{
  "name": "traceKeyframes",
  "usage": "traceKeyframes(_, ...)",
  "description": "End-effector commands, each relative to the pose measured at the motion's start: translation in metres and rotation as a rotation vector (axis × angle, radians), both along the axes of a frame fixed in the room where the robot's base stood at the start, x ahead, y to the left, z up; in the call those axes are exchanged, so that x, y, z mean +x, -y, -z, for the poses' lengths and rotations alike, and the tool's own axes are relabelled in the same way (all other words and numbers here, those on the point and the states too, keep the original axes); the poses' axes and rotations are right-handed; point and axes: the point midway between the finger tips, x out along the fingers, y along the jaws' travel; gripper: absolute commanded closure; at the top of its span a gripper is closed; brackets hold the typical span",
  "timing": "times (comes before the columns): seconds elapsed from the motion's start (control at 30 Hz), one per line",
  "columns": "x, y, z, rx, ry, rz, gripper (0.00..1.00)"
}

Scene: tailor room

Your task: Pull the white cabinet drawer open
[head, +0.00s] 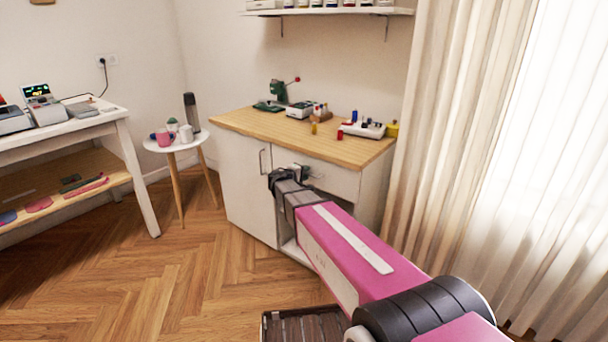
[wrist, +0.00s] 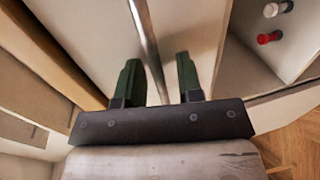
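The white cabinet (head: 245,185) stands in the middle of the head view under a wooden top. Its drawer front (head: 338,181) is at the upper right, above an open compartment, and looks closed. My gripper (head: 303,171) is at the drawer front, and my arm hides part of it. In the wrist view, the drawer's metal bar handle (wrist: 147,40) runs between the two green fingers of my gripper (wrist: 157,82). The fingers are apart, with a gap on each side of the bar. The drawer front (wrist: 95,35) lies behind them.
A door with an upright handle (head: 262,161) is left of the drawer. The wooden top (head: 240,122) carries a green machine (head: 279,92) and spools. A small round table (head: 176,143) stands left, curtains (head: 440,130) hang right. Spools (wrist: 270,37) lie in the open compartment.

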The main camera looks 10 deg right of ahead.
Motion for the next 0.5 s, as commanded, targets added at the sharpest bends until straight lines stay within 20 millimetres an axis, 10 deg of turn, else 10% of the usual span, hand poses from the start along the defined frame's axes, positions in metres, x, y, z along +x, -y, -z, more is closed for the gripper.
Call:
traceKeyframes(0.1,-0.0002,-0.0002,0.0000,0.000,0.000,0.000,0.66)
traceKeyframes(0.23,-0.0003,-0.0003,0.0000,0.000,0.000,0.000,1.00)
traceKeyframes(0.5,-0.0027,-0.0026,0.0000,0.000,0.000,-0.001,1.00)
